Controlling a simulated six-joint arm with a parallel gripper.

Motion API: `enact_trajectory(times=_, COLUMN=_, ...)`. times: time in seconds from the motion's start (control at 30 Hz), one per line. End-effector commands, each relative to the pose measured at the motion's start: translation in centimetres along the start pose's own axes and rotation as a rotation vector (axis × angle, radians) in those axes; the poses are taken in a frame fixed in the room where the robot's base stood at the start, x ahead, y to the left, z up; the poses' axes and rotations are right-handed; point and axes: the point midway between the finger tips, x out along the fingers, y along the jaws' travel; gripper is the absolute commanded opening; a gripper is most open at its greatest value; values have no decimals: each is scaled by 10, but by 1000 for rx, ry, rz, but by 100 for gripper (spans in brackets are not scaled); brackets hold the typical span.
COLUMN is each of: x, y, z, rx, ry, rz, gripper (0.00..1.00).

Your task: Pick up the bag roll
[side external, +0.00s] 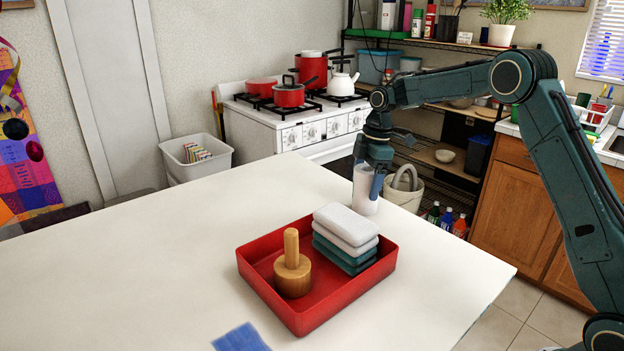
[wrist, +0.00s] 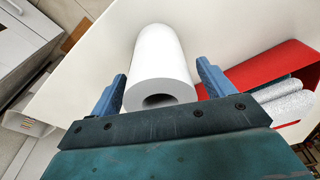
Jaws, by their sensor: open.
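The bag roll (side external: 364,190) is a white cylinder that stands upright on the white table, behind the red crate. In the wrist view the white roll (wrist: 160,68) shows its hollow end towards me. My gripper (side external: 368,184) is at the roll from above, pointing down. In the wrist view my gripper (wrist: 158,85) is open, with one blue finger on each side of the roll. A narrow gap shows at the right finger; whether the left finger touches the roll I cannot tell.
A red crate (side external: 345,297) stands close by on the table (side external: 140,270). It holds a wooden peg piece (side external: 292,268) and a stack of white and teal folded pads (side external: 346,238). A blue patch (side external: 240,338) lies at the front. The table's left side is clear.

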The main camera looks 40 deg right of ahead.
Motion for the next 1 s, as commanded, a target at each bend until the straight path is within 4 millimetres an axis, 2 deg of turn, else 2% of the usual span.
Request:
enact_trajectory(times=0.53, x=2, y=0, z=0, rx=0, ry=0, rz=1, gripper=81)
enact_trajectory(times=0.57, x=2, y=0, z=0, rx=0, ry=0, rz=1, gripper=77)
enact_trajectory(times=0.8, x=2, y=0, z=0, rx=0, ry=0, rz=1, gripper=31)
enact_trajectory(times=1.0, x=2, y=0, z=0, rx=0, ry=0, rz=2, gripper=31)
